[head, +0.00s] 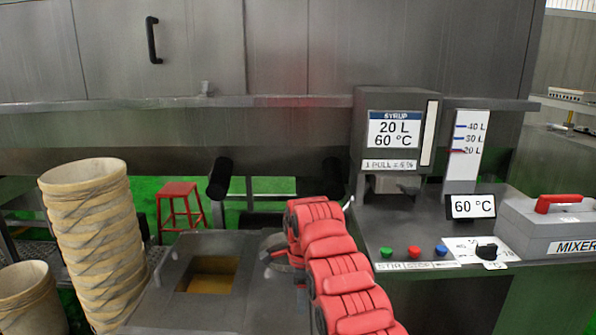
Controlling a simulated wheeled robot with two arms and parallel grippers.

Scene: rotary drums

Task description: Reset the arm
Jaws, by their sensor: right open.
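My right arm comes in from the bottom, red and segmented. My right gripper (277,254) is at the arm's far left side, beside the square opening of a grey box (160,305). Its fingers are dark and partly hidden by the arm; it is open, and I see nothing held in it. The box's opening (211,274) shows a yellowish-brown inside. My left arm and gripper are not in view.
A tall stack of wooden tubs (92,240) stands left, with another tub (28,300) beside it. Right are a syrup dispenser (396,135), a button counter (420,225) and a mixer box (560,228) with a red handle. A red stool (181,203) stands behind.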

